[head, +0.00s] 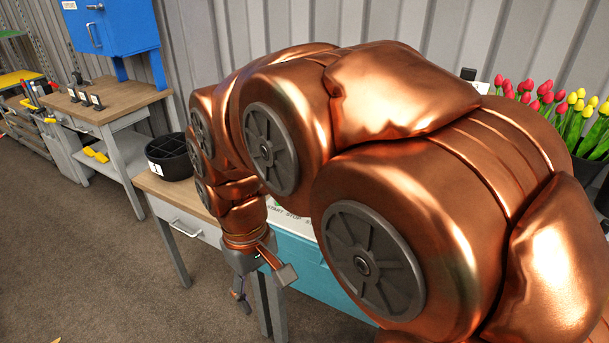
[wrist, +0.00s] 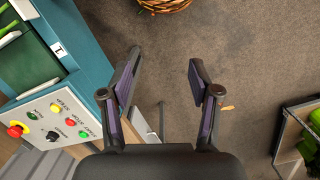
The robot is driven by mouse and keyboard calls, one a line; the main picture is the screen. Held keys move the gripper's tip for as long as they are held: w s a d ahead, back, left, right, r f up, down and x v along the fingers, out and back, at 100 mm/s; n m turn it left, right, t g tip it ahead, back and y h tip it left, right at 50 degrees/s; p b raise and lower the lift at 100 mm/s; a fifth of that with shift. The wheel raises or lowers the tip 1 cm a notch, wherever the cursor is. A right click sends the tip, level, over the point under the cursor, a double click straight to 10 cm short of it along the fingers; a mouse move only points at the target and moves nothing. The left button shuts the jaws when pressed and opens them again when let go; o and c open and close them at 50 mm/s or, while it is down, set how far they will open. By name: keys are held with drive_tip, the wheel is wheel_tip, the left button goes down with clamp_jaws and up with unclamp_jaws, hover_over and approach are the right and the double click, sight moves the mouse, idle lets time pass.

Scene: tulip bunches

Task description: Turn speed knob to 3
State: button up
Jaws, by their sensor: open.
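The control panel (wrist: 42,138) is a pale plate on the teal machine, at the lower left of the wrist view. It carries a red mushroom button (wrist: 16,130), green buttons (wrist: 83,134) and a black knob (wrist: 53,135). The panel print is too small to read the knob's setting. In the head view a strip of the panel (head: 287,214) with "START STOP" shows, and my arm hides the rest. My gripper (wrist: 166,62) is open and empty over the carpet, to the right of the panel and apart from it. It also shows in the head view (head: 262,284).
The teal machine (head: 310,262) stands beside a wooden-topped table (head: 172,190) with a black divided bin (head: 170,157). Tulips (head: 570,110) stand at the right. A basket (wrist: 165,5) and a crate (wrist: 298,135) edge the wrist view.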

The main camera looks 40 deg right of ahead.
drive_tip(key=w+d+r+p, duration=0.2)
drive_tip(key=w+d+r, duration=0.1)
drive_tip(key=w+d, duration=1.5)
drive_tip(key=shift+n+t, duration=0.7)
drive_tip(key=shift+t, duration=0.1)
drive_tip(key=w+d+f, duration=0.3)
drive_tip(key=w+d, duration=0.1)
drive_tip(key=d, duration=0.3)
drive_tip(key=w+d+f+p, duration=0.1)
drive_tip(key=w+d+f, duration=0.2)
drive_tip(key=d, duration=0.4)
drive_tip(key=w+d+f+p, duration=0.1)
drive_tip(key=w+d+f, duration=0.2)
drive_tip(key=w+d, duration=0.2)
drive_tip(key=shift+w+d, duration=0.1)
drive_tip(key=shift+d, duration=1.5)
drive_tip(key=shift+d+f, duration=0.4)
drive_tip(key=shift+d, duration=0.15)
drive_tip(key=shift+f+p, duration=1.45)
drive_tip(key=shift+f, duration=2.35)
drive_tip(key=shift+c, duration=0.3)
drive_tip(key=c, duration=1.1)
